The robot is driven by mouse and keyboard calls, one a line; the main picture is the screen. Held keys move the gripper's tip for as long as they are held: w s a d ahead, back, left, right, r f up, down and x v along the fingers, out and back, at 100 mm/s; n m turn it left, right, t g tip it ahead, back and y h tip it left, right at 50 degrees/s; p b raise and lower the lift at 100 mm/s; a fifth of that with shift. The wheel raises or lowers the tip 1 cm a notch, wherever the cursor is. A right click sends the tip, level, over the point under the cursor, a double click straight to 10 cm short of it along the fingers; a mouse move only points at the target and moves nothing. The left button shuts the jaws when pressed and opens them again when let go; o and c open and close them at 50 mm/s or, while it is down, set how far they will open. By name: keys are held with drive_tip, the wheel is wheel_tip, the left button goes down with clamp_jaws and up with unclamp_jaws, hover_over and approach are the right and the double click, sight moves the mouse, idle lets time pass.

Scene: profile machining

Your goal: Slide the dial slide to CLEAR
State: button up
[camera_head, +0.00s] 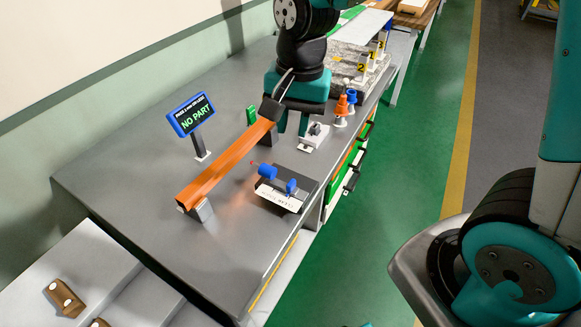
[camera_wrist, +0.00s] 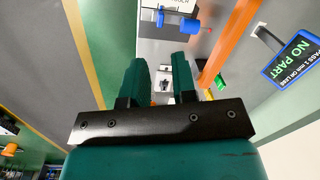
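The dial slide (camera_head: 267,172) is a blue cylinder with a thin red tip, on a small dark base with a white label plate (camera_head: 278,198) near the table's front edge. A second blue knob (camera_head: 291,186) stands beside it on the same base. The lettering on the plate is too small to read surely. Both blue parts also show in the wrist view (camera_wrist: 193,25), beyond my fingertips. My gripper (camera_head: 293,125) is above the table, behind and apart from the slide. In the wrist view its two green fingers (camera_wrist: 160,65) are apart with nothing between them.
An orange profile bar (camera_head: 228,163) lies on grey supports left of the slide. A blue-framed screen (camera_head: 192,115) reads NO PART. A small grey fixture (camera_head: 316,134) and orange and blue pieces (camera_head: 342,107) stand near my gripper. The table's front left is clear.

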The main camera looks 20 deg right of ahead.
sight(293, 181)
drive_tip(key=w+f+m+p, duration=0.1)
drive_tip(key=f, duration=0.5)
drive_tip(key=w+d+f+m+p, duration=0.1)
drive_tip(key=f, duration=0.6)
drive_tip(key=w+f+m+h+p, duration=0.1)
drive_tip(key=f+m+p, duration=0.1)
drive_tip(key=f, duration=0.4)
drive_tip(key=shift+w+d+f, duration=0.2)
drive_tip(key=shift+w+f, duration=0.1)
clamp_jaws()
drive_tip(key=shift+d, duration=0.1)
